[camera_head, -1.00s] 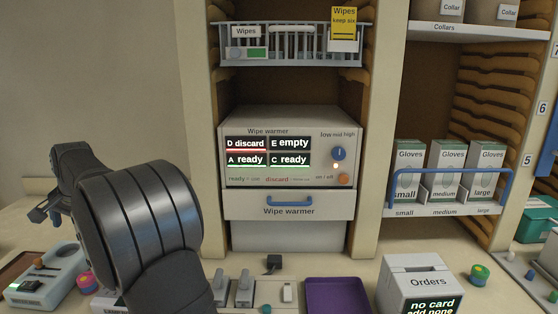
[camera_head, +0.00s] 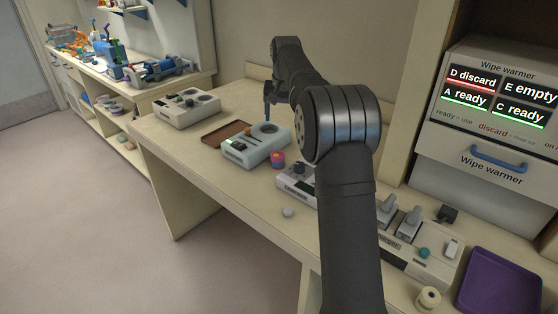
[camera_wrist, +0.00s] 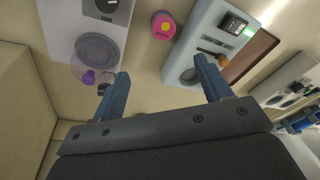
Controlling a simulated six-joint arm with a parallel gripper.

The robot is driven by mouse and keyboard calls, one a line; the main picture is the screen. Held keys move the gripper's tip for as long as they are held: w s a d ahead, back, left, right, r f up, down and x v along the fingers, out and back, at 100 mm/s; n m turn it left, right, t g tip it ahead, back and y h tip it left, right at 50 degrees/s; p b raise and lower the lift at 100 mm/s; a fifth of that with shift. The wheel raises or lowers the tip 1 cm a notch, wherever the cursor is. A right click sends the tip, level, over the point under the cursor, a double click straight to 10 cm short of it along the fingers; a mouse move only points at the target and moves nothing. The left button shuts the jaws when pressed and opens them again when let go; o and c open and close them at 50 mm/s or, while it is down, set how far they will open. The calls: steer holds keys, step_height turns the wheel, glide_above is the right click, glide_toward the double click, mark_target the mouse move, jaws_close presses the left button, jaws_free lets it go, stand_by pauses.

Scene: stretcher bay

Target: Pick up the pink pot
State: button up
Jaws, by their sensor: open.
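The pink pot (camera_head: 278,158) is a small round pot standing on the bench, just right of a pale device with a dark screen (camera_head: 257,147). In the wrist view the pot (camera_wrist: 163,26) shows from above, pink with a yellowish ring in its top. My gripper (camera_head: 267,112) is above the bench, behind and slightly left of the pot in the head view. In the wrist view my gripper (camera_wrist: 161,68) has its two blue fingers wide apart with nothing between them. The pot lies beyond the fingertips, apart from them.
A brown tray (camera_head: 222,132) and another pale device (camera_head: 187,108) are to the left. A grey-white device (camera_head: 296,183) stands right of the pot, partly behind my arm. A small pale knob (camera_head: 288,212) lies near the front edge. A purple tray (camera_head: 500,282) is far right.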

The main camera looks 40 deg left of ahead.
steer(key=f+n, duration=0.1)
steer(key=n, duration=0.1)
glide_above(278, 154)
steer(key=d, duration=0.1)
steer(key=shift+h, duration=0.3)
steer(key=f, duration=1.2)
steer(key=shift+s+d, duration=0.2)
steer(key=shift+w+a+f, duration=0.1)
steer(key=shift+a+f, duration=0.15)
steer(key=shift+f, duration=0.65)
steer(key=shift+a+f, duration=0.2)
steer(key=shift+f, duration=0.65)
steer(key=shift+w+a+f, duration=0.1)
steer(key=shift+a+f, duration=0.15)
steer(key=shift+f, duration=0.65)
steer(key=c, duration=1.1)
steer(key=shift+o, duration=0.2)
steer(key=shift+r, duration=0.1)
